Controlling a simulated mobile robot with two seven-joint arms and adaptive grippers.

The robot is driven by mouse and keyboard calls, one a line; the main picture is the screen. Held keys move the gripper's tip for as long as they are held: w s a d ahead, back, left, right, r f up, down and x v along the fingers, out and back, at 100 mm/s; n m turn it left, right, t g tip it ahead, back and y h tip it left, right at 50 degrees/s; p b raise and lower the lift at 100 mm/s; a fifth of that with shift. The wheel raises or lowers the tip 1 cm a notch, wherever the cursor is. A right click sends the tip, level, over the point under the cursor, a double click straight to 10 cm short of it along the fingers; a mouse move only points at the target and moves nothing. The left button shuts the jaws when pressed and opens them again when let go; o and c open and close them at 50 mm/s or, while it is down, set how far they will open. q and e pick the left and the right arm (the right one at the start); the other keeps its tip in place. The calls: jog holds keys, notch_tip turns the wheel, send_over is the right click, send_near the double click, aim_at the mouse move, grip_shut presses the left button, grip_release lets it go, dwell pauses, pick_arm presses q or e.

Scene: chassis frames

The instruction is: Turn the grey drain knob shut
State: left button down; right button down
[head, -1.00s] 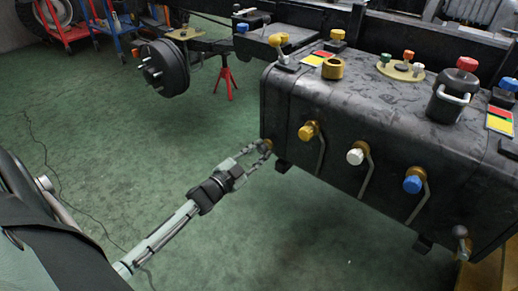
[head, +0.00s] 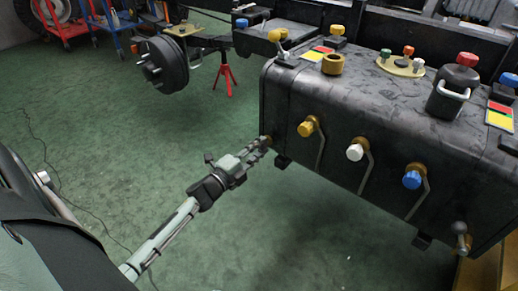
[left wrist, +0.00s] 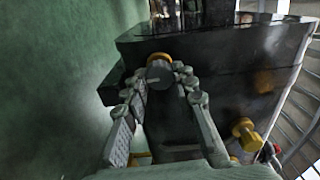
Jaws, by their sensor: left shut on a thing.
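The grey drain knob (left wrist: 158,74) sits in front of a brass collar (left wrist: 159,57) on the black tank, seen in the left wrist view. My left gripper (left wrist: 156,82) is shut on it, one finger on each side. In the head view my left gripper (head: 264,146) reaches the lower left end of the black tank (head: 350,110). There its fingers hide most of the grey knob. How far the knob is turned cannot be told. My right gripper is not in view.
A yellow knob (head: 308,127), a white knob (head: 355,152) and a blue knob (head: 412,179) stick out of the tank's front, to the right of my gripper. A red stand (head: 226,75) is behind. The green floor left of the tank is mostly clear.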

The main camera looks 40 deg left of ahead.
pick_arm(q)
jog(key=shift+m, duration=0.6)
jog(key=c, duration=1.2)
grip_release()
jog(key=shift+s, duration=0.15)
jog(key=s, duration=1.1)
jog(key=shift+s+a, duration=0.35)
jog(key=shift+a, duration=0.1)
